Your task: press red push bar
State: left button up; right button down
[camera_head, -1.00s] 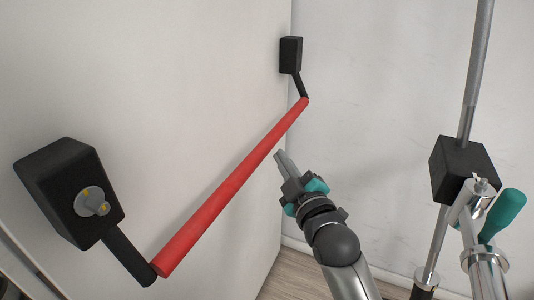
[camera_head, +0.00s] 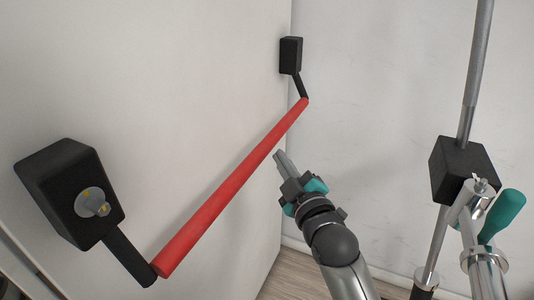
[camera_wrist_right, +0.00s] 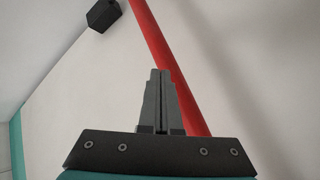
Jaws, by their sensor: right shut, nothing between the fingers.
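The red push bar (camera_head: 228,193) runs slantwise across the pale door panel, from the near black box (camera_head: 70,190) at the left to the far black box (camera_head: 291,55). Black arms join it to both boxes. My right gripper (camera_head: 279,155) is shut and empty, just right of the bar, its tips pointing at its upper half. In the right wrist view the bar (camera_wrist_right: 162,55) passes behind the closed fingers (camera_wrist_right: 160,75). I cannot tell whether the fingertips touch it. My left gripper is not in view.
A grey vertical pole with a black block (camera_head: 462,170) and a teal-handled metal fitting (camera_head: 502,215) stand at the right. A pale wall (camera_head: 380,100) is behind. Wooden floor (camera_head: 285,275) shows at the bottom. The near box carries a round grey knob (camera_head: 92,202).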

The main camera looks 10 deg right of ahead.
aim_at(266, 153)
jog(key=shift+w+a+r, duration=0.1)
jog(key=shift+w+a, duration=0.1)
jog(key=shift+a, duration=0.05)
jog(key=shift+w+a+p, duration=0.25)
jog(key=shift+w+a, duration=0.1)
jog(key=shift+a, duration=0.2)
jog(key=shift+w+a+p, duration=0.25)
jog(key=shift+w+a, duration=0.1)
jog(key=shift+a, duration=0.2)
dwell(1.2)
dwell(0.4)
jog(key=shift+s+d+p, duration=0.4)
jog(key=shift+d+p, duration=0.15)
jog(key=shift+d, duration=0.05)
jog(key=shift+s+d+p, duration=0.4)
jog(key=shift+d+p, duration=0.1)
jog(key=shift+d, duration=0.1)
jog(key=shift+s+d, duration=0.15)
jog(key=shift+d, duration=0.05)
jog(key=s+d, duration=0.1)
jog(key=s+d+p, duration=0.1)
jog(key=d+p, duration=0.1)
jog(key=d, duration=0.1)
jog(key=shift+s+d, duration=0.1)
jog(key=shift+s, duration=0.3)
